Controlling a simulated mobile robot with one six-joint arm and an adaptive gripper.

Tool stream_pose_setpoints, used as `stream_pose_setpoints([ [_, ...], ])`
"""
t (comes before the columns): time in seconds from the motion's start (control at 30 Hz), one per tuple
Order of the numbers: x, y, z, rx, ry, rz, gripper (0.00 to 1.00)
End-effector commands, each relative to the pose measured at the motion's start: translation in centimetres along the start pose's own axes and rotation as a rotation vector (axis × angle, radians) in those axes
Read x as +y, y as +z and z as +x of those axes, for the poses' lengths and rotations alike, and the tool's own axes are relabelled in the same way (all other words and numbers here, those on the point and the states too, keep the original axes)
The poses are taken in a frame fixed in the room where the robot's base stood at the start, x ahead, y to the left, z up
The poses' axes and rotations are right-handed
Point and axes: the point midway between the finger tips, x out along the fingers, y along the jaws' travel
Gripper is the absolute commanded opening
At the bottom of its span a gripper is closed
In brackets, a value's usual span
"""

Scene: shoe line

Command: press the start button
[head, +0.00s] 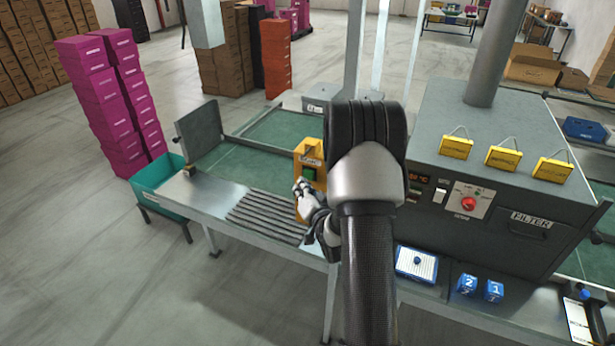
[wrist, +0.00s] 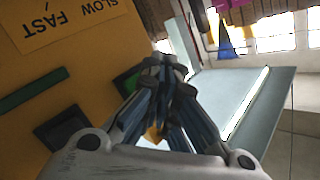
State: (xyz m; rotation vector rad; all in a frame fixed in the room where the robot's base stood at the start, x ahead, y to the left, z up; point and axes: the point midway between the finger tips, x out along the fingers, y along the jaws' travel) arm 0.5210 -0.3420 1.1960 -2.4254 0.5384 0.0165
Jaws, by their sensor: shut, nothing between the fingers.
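A yellow control box (head: 312,152) stands on the conveyor line, with a green button (head: 309,173) on its front face. My gripper (head: 299,187) is shut and empty just below and left of the green button. In the wrist view my closed fingertips (wrist: 166,68) are beside the yellow panel (wrist: 100,60) and partly cover a green button in a dark frame (wrist: 128,80). I cannot tell whether they touch it. A second dark square button (wrist: 62,128) and a green strip (wrist: 32,92) lie on the same panel, near an upside-down "SLOW FAST" label (wrist: 70,22).
A grey machine (head: 470,150) with a red knob (head: 468,203) and yellow tags stands right of my arm. Rollers (head: 265,218) lie in front of the box. A teal bin (head: 160,190) is at left. Blue blocks (head: 468,284) sit on the front shelf.

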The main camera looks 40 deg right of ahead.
Motion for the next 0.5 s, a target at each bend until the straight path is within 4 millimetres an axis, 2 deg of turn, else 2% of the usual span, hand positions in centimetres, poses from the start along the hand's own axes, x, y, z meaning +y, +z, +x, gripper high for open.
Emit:
stream_pose_setpoints([
  [0.5,0.48,-0.39,0.62,0.001,0.0,-0.001,0.0],
])
